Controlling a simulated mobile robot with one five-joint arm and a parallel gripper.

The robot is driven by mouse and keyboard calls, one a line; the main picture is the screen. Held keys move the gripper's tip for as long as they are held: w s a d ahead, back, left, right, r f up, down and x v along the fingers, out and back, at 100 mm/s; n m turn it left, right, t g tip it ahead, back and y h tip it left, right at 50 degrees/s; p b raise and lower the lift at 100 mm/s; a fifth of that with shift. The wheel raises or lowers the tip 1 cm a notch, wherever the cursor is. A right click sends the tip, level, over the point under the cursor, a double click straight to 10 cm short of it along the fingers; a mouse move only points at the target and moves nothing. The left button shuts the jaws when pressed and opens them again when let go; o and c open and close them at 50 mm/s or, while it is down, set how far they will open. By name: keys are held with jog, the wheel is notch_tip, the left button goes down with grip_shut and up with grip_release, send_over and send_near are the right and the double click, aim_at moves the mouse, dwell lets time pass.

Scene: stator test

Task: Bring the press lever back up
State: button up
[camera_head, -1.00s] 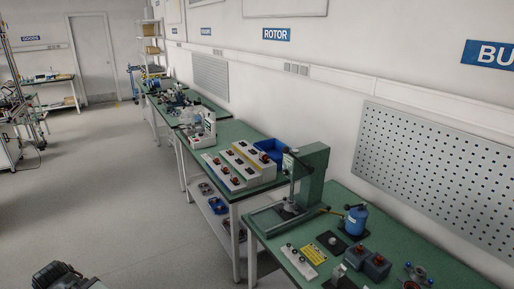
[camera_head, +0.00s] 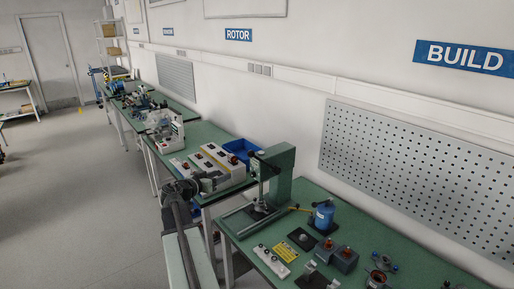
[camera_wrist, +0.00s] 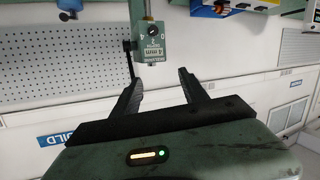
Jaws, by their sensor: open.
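A thin dark rod with a black end (camera_wrist: 129,46), which looks like the press lever, shows beside the head. It overlaps the left finger's tip, and I cannot tell contact. My gripper (camera_wrist: 160,82) is open and empty. In the head view my gripper (camera_head: 208,181) is left of the press.
A white fixture (camera_head: 212,166) and blue bin (camera_head: 241,149) stand behind. The aisle floor at left is clear.

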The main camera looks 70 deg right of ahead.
aim_at(249, 155)
jog(key=s+d+r, duration=0.2)
jog(key=s+d+r+m+g+h, duration=0.1)
jog(key=s+d+r, duration=0.1)
jog(key=s+d, duration=0.1)
jog(key=s+d+r+m+h, duration=0.1)
jog(key=s+d+r, duration=0.1)
jog(key=s, duration=0.1)
jog(key=shift+s+d+g, duration=0.15)
jog(key=shift+g, duration=0.15)
jog(key=x, duration=0.7)
jog(key=shift+d, duration=0.4)
jog(key=shift+s+a+f, duration=0.1)
grip_shut()
